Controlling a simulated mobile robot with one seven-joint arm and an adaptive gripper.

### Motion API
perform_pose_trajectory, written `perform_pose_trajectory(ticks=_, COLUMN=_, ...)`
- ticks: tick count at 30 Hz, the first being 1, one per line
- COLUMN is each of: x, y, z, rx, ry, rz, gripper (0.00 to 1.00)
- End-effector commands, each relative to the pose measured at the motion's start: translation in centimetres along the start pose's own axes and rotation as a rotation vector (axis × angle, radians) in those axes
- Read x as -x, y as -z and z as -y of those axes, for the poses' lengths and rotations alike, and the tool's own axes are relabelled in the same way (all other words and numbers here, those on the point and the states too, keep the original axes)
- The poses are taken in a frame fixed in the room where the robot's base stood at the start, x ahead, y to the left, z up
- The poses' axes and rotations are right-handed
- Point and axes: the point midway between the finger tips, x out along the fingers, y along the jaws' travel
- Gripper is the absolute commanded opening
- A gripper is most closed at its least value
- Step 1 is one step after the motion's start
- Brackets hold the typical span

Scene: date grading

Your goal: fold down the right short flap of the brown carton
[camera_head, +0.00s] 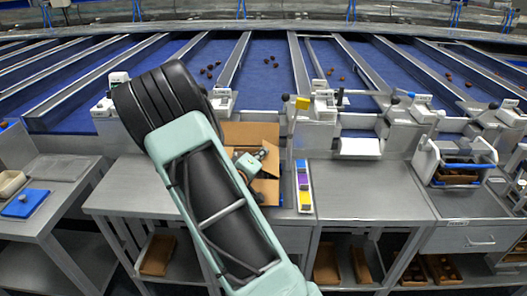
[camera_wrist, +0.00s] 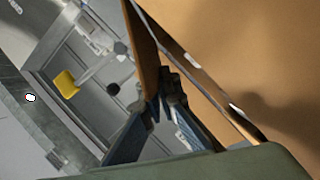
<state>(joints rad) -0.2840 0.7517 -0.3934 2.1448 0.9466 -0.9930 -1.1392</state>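The brown carton (camera_head: 250,133) stands open on the grey bench, partly hidden behind my arm; a tall flap rises at its back. In the wrist view, a broad brown carton panel (camera_wrist: 240,45) fills the right side. A narrow brown flap (camera_wrist: 144,45), seen nearly edge-on, stands beside it and seems to be the right short flap. My gripper (camera_head: 252,163) is at the carton's right side. In the wrist view its fingertips (camera_wrist: 164,92) are together at the flap's lower end; the frames do not clearly show contact. Nothing shows held between them.
The bench to the right (camera_head: 370,190) is clear. Sorting lanes with dates run behind.

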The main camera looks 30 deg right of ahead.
Motion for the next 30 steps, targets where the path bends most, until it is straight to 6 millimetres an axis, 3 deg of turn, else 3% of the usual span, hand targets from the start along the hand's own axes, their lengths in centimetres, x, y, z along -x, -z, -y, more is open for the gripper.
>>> perform_pose_trajectory(ticks=14, x=-0.02, y=0.21, z=0.01, rx=0.011, ry=-0.008, rz=-0.004, gripper=0.00)
perform_pose_trajectory(ticks=20, x=-0.02, y=0.14, z=0.03, rx=0.011, ry=-0.007, rz=-0.003, gripper=0.20)
perform_pose_trajectory(ticks=30, x=0.45, y=0.09, z=0.11, rx=0.012, ry=-0.005, rz=-0.002, gripper=0.20)
